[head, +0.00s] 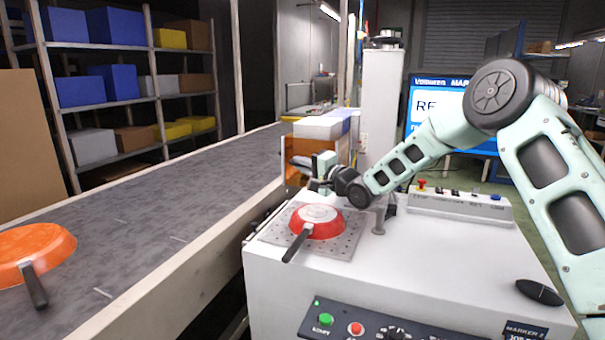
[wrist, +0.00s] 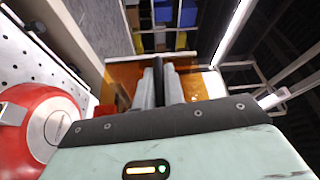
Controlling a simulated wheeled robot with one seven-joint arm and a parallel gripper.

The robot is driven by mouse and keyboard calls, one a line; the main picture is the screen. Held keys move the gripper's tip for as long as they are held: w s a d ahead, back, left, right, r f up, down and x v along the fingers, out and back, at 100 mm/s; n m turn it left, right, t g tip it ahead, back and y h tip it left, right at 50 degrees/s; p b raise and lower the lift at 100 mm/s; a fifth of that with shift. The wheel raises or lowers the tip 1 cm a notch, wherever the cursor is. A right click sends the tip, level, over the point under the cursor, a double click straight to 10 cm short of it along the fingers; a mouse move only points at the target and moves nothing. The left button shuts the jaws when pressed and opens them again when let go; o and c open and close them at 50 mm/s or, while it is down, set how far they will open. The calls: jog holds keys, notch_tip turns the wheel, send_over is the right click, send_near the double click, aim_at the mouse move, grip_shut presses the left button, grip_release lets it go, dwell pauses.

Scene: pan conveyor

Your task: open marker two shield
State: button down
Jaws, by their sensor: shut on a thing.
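The marker two shield is an amber panel (head: 297,150) at the back of the white marking machine, behind a red pan (head: 318,221). In the wrist view the amber shield (wrist: 125,75) lies ahead of my fingers. My gripper (head: 318,180) is at the shield's lower front edge, behind the pan. In the wrist view my gripper (wrist: 160,88) has its grey fingers closed on a dark bar, which appears to be the shield's handle. The fingers partly hide the bar and the exact contact.
The red pan sits on a perforated plate (head: 345,245), its handle towards the front. A button panel (head: 375,328) is on the machine's front. A conveyor (head: 150,215) with an orange pan (head: 35,245) runs along the left. Shelves (head: 115,100) stand behind it.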

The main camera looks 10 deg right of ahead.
jog(key=shift+r, duration=0.8)
jog(key=shift+f, duration=0.1)
jog(key=c, duration=1.5)
grip_release()
jog(key=b+v, duration=0.1)
jog(key=v, duration=1.6)
jog(key=shift+s+d, duration=0.1)
jog(key=shift+s, duration=0.1)
